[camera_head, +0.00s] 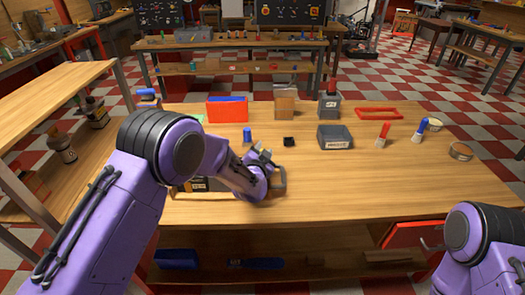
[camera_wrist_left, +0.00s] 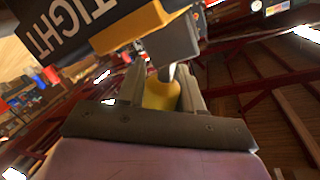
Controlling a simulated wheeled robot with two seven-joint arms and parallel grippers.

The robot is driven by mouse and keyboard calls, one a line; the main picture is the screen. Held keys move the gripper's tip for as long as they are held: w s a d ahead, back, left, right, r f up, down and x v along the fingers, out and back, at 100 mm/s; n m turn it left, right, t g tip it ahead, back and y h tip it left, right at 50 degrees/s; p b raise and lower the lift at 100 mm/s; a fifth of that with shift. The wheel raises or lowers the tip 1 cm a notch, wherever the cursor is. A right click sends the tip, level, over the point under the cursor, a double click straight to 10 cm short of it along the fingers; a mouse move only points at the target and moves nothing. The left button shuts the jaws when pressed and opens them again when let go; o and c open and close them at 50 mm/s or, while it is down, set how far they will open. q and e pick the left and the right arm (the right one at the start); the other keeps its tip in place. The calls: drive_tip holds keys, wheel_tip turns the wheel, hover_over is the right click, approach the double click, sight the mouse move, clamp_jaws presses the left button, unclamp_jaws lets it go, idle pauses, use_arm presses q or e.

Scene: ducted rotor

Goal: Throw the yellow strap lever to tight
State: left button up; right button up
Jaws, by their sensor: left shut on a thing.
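The yellow strap lever (camera_wrist_left: 160,95) shows in the left wrist view as a rounded yellow piece between the two fingers of my left gripper (camera_wrist_left: 155,88). The gripper is shut on it. Just beyond it are a grey block (camera_wrist_left: 172,42), a yellow-orange part (camera_wrist_left: 128,28) and a black label plate (camera_wrist_left: 62,30) reading TIGHT. In the head view my left gripper (camera_head: 277,180) is low over the middle of the table, and the lever is hidden by the hand. My right arm shows at the lower right; its gripper is outside the view.
On the wooden table (camera_head: 400,195) stand a grey bin (camera_head: 334,137), a black block (camera_head: 289,141), a blue-topped piece (camera_head: 247,136), a red-and-blue bin (camera_head: 227,109) and a red frame (camera_head: 379,113). A dark labelled part (camera_head: 197,185) sits beside my left forearm. The table's front right is clear.

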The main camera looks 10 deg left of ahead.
use_arm(q)
drive_tip(key=o, duration=1)
drive_tip(key=shift+c, duration=0.2)
drive_tip(key=s+r+b, duration=0.1)
drive_tip(key=s+b, duration=0.1)
drive_tip(key=s, duration=0.8)
drive_tip(key=shift+s+d+r, duration=0.2)
drive_tip(key=shift+d+r, duration=0.1)
drive_tip(key=shift+r, duration=0.1)
drive_tip(key=shift+s+a+f, duration=0.1)
